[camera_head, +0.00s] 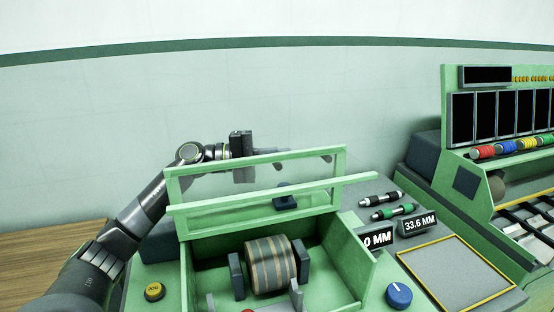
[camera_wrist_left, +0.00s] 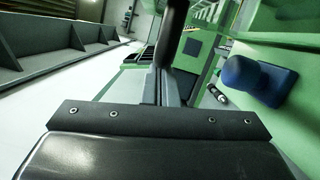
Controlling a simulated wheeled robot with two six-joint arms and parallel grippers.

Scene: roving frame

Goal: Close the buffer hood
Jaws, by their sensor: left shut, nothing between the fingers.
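The buffer hood (camera_head: 255,157) is a green frame with a clear pane. It stands raised and open at the back of the green machine, with a dark blue handle (camera_head: 286,201) at its middle; a blue knob-like part also shows at right in the left wrist view (camera_wrist_left: 245,75). My left gripper (camera_head: 282,152) is at the hood's top edge, its fingers pointing right. It is shut and empty; I cannot tell whether it touches the frame. In the left wrist view the closed fingers (camera_wrist_left: 174,60) point away beside green surfaces. My right gripper is not in view.
Below the hood is an open bay with a striped copper-coloured roll (camera_head: 270,265) between dark holders. A yellow button (camera_head: 154,291), a blue knob (camera_head: 399,295) and two displays surround it. A green console (camera_head: 470,165) stands at right, a wooden surface (camera_head: 40,255) at left.

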